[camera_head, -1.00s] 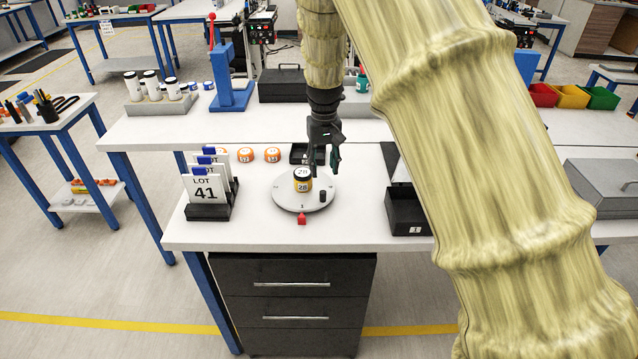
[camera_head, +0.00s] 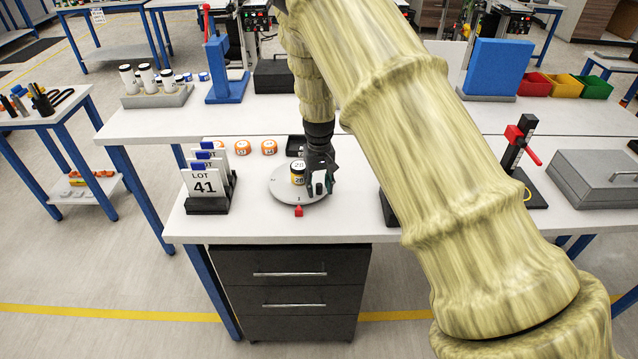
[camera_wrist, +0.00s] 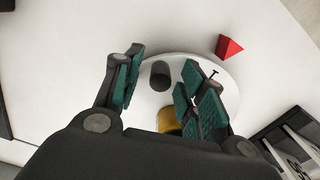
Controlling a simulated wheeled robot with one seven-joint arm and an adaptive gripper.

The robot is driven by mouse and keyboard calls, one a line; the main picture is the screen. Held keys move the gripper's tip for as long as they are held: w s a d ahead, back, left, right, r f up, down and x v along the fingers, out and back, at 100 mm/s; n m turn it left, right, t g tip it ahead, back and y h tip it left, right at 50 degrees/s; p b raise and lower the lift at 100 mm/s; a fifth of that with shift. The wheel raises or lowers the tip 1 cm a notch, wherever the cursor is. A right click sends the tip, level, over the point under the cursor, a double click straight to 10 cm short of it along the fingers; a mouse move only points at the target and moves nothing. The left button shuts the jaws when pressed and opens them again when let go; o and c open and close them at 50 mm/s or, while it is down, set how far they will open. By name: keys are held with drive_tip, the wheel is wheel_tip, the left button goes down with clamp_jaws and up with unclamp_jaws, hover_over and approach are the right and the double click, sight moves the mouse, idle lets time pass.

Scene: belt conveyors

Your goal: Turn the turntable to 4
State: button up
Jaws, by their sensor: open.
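The round grey turntable (camera_head: 284,196) lies on the white table, with a jar (camera_head: 298,176) marked 28 standing on it. A red pointer (camera_head: 298,211) sits on the table at its front edge. A dark upright peg (camera_wrist: 160,75) stands on the turntable near its rim. My gripper (camera_head: 319,190) is low over the right side of the turntable. In the wrist view its open green-padded fingers are on either side of the peg, with gaps visible. I cannot read the dial number at the pointer.
A rack of LOT 41 cards (camera_head: 205,184) stands left of the turntable. Orange-lidded pucks (camera_head: 269,147) and a small black tray (camera_head: 295,146) lie behind it. A dark bin is partly hidden by my arm at right. The table's front is clear.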

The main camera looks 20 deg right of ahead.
drive_tip(key=shift+f, duration=0.15)
clamp_jaws()
drive_tip(key=shift+d, duration=0.25)
